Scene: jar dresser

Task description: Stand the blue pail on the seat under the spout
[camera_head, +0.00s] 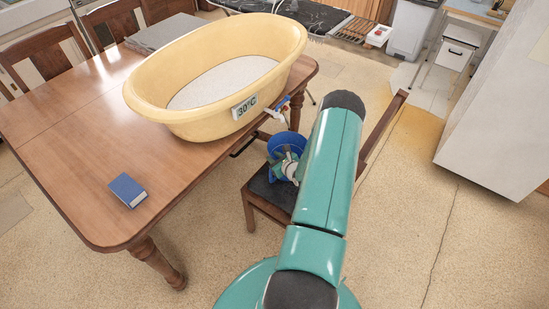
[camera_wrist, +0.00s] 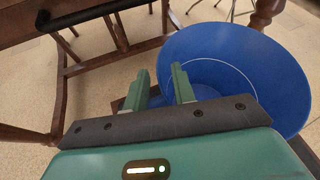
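The blue pail (camera_head: 284,140) is at the chair seat (camera_head: 268,192), below the tub's spout (camera_head: 275,116). The wrist view looks into the open mouth of the pail (camera_wrist: 262,75). My gripper (camera_head: 287,168) is at the pail's near side, partly hidden by my arm. In the wrist view, my fingers (camera_wrist: 163,88) stand a little apart, at the pail's left edge, the right finger overlapping its blue wall. I cannot tell whether they press on it. The pail's base is hidden, so its contact with the seat is unclear.
A yellow tub (camera_head: 165,105) with a 30°C display stands on the wooden table (camera_head: 70,165). A blue book (camera_head: 127,190) lies near the table's front edge. The chair backrest (camera_head: 383,130) rises behind my arm. A white cabinet (camera_head: 500,125) stands right, with open floor before it.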

